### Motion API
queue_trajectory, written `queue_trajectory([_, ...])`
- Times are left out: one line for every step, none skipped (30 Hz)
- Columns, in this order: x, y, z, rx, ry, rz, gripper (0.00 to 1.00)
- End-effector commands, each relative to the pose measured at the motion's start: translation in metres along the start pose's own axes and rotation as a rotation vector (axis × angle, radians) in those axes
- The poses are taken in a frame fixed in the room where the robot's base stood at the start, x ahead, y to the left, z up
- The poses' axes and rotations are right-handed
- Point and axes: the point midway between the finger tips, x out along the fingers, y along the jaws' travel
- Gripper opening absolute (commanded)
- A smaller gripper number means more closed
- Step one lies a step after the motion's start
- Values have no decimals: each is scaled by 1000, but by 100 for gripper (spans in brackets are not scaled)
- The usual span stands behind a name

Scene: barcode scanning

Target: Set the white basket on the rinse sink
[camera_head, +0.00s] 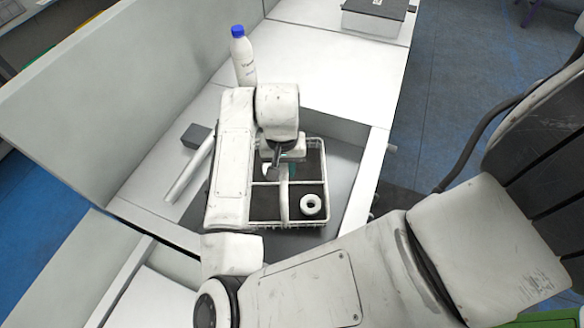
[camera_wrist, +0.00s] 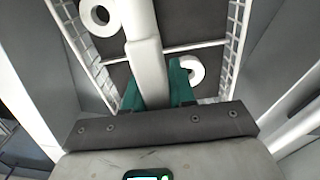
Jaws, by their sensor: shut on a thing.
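The white basket (camera_head: 322,226) is a wire crate with a dark floor and white dividers, in or just over the sink recess; I cannot tell whether it rests on the bottom. My gripper (camera_head: 285,162) is over its middle. In the wrist view, the green fingers of my gripper (camera_wrist: 156,90) are shut on the basket's white central handle (camera_wrist: 143,45). The basket's mesh walls (camera_wrist: 80,42) show on both sides there. A white ring (camera_head: 311,205) lies in the basket; the wrist view shows two rings. The rinse sink (camera_head: 350,178) is a grey recess, partly hidden by my arm.
A white bottle with a blue cap (camera_head: 243,58) stands on the counter behind the sink. A white faucet-like bar (camera_head: 190,172) lies left of the basket. A grey box (camera_head: 375,16) sits at the far back.

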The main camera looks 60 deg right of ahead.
Motion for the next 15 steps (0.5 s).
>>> queue_trajectory([6,0,0,-3,-1,2,0])
queue_trajectory([10,0,0,-2,-1,2,0])
queue_trajectory([14,0,0,-1,0,1,0])
queue_trajectory([15,0,0,-1,0,1,0])
queue_trajectory([16,0,0,0,1,1,0])
queue_trajectory([17,0,0,0,1,0,0])
queue_trajectory([17,0,0,0,1,0,0])
queue_trajectory([17,0,0,0,2,0,0])
queue_trajectory([17,0,0,0,2,1,0])
queue_trajectory([17,0,0,0,2,1,0])
queue_trajectory([17,0,0,0,1,1,0])
queue_trajectory([17,0,0,0,1,1,0])
queue_trajectory([18,0,0,0,1,1,0])
queue_trajectory([19,0,0,0,1,1,0])
queue_trajectory([20,0,0,0,1,1,0])
